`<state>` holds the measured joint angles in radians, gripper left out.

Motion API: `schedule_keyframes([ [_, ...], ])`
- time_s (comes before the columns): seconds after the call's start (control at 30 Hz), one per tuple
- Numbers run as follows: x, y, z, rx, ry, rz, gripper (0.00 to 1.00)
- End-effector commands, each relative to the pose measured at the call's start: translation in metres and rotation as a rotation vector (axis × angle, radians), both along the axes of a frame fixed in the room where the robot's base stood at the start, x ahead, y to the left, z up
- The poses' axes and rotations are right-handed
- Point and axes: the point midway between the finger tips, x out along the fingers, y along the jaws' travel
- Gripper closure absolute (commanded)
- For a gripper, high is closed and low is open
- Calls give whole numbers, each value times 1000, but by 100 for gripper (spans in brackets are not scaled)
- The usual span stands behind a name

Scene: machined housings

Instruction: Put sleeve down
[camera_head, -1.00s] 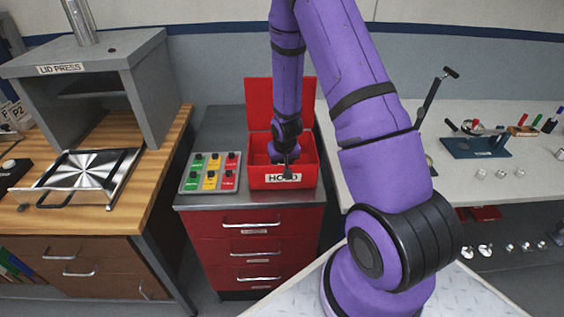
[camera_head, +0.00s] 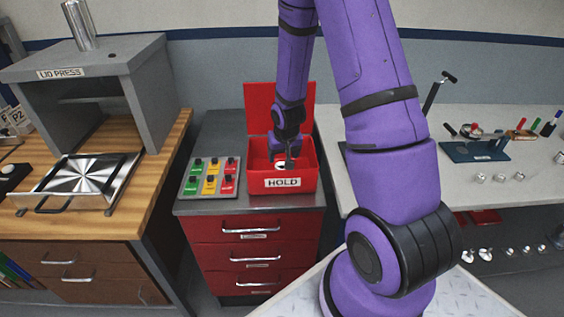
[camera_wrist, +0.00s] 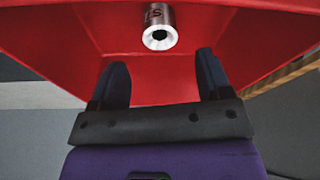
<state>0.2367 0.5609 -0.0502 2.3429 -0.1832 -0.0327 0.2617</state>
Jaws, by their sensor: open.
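The sleeve (camera_wrist: 159,30) is a short metal cylinder with a dark hole in its end and a dark marking on its side. It lies in the red HOLD box (camera_head: 282,183); in the head view it shows as a small pale ring (camera_head: 281,164), partly covered by my gripper (camera_head: 289,162). In the wrist view my gripper (camera_wrist: 161,72) is open. Its two fingers are well apart, and the sleeve is beyond their tips, near the middle of the gap, not touching either finger.
The box's red lid (camera_head: 280,108) stands open at the back. A panel of coloured switches (camera_head: 211,177) sits left of the box on the red drawer cabinet (camera_head: 260,240). The lid press (camera_head: 90,85) is at left; a pale bench (camera_head: 440,122) is at right.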

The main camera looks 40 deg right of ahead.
Motion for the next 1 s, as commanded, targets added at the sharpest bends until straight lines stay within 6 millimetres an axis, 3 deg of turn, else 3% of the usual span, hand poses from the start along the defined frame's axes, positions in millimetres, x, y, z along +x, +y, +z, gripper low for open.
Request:
schedule_keyframes([
  [0.2,-7,3,31,0,-3,-1,29],
  [0.57,-13,7,59,-4,-5,6,29],
  [0.77,-21,23,115,-21,-32,42,29],
  [1.0,-50,52,195,-38,-67,101,29],
])
